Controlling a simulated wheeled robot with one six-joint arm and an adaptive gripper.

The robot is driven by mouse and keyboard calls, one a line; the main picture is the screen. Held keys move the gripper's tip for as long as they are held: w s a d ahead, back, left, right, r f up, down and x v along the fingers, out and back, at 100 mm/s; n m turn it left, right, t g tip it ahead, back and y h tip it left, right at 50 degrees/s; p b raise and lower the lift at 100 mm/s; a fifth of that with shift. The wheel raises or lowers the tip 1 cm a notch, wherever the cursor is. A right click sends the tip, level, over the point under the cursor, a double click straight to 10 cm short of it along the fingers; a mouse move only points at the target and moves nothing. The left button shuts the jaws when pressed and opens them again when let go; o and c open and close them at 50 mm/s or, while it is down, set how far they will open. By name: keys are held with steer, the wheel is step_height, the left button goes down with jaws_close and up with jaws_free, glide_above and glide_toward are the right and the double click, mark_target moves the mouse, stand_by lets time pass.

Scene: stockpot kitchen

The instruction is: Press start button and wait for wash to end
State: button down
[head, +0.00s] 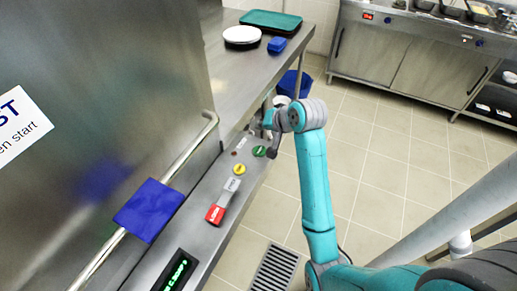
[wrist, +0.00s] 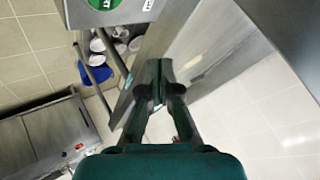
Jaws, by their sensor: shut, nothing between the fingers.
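The washer's control panel (head: 200,237) runs along the front below the steel hood (head: 140,90). On it are a green button (head: 259,151), a yellow button (head: 240,169), a red switch (head: 215,213) and a lit green display (head: 174,272). My gripper (head: 266,122) is at the far end of the panel, beyond the green button and apart from it in the picture. In the wrist view my gripper (wrist: 158,82) is shut and empty. A green button (wrist: 104,3) shows at the top edge there, partly cut off. The display text is too small to read surely.
A steel counter (head: 225,80) holds white plates (head: 242,35), a blue item (head: 277,45) and green trays (head: 270,21). A blue bin (head: 290,84) stands on the floor beside it. A blue pad (head: 149,209) is on the hood's handle bar. Tiled floor (head: 375,150) is open at the right.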

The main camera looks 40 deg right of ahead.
mark_target(261, 151)
steer(key=shift+f, duration=0.15)
steer(key=shift+f, duration=4.25)
steer(key=shift+f, duration=0.15)
steer(key=shift+f, duration=0.25)
steer(key=shift+f, duration=0.55)
steer(key=shift+r, duration=0.95)
steer(key=shift+r, duration=0.1)
steer(key=shift+r, duration=2.4)
